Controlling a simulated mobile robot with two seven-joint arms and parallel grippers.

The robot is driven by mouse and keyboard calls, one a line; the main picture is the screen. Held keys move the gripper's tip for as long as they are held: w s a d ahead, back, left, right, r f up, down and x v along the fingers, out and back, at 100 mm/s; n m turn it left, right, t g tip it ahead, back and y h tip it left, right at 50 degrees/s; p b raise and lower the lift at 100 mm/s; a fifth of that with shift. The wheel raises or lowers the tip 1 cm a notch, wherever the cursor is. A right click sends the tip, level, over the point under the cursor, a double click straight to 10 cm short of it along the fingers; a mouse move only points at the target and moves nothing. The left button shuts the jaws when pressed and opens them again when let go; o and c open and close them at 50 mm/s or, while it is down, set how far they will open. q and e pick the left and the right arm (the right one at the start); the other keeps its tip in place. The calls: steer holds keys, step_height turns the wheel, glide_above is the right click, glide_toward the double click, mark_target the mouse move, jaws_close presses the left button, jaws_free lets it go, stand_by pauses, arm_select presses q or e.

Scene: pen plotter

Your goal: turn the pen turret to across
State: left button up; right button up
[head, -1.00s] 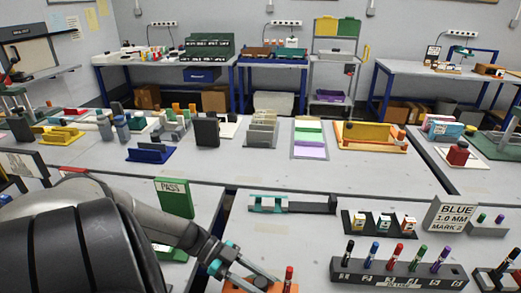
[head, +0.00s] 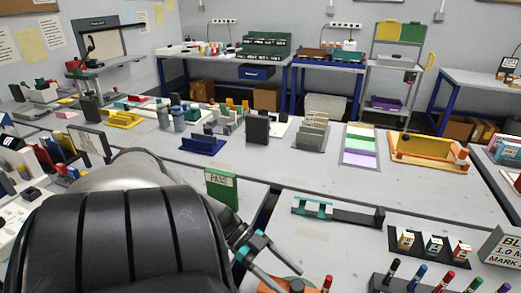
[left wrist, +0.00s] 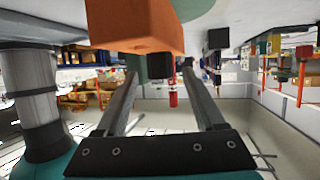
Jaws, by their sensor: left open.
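The pen turret is only partly in view at the bottom edge of the head view, where an orange part (head: 309,288) and a red-topped pen (head: 328,283) show. In the left wrist view a large orange block (left wrist: 135,25) sits at the top, in front of a green rounded part (left wrist: 192,9). My left gripper (head: 284,276) is open beside the orange part. In the left wrist view its two fingers (left wrist: 160,80) stand apart below the orange block, with nothing clearly held between them. Contact cannot be told. The turret's setting is hidden. My right gripper is out of view.
A green PASS block (head: 221,188) stands behind my left arm. A grey bar with teal clamps (head: 338,211) lies beyond the gripper. A black tray of small cartons (head: 430,247) and a dark pen rack (head: 400,283) are at right. The bench between them is bare.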

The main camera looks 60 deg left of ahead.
arm_select(q)
steer(key=v, duration=1.1)
steer(key=shift+s+a, duration=0.2)
steer(key=shift+a, duration=0.15)
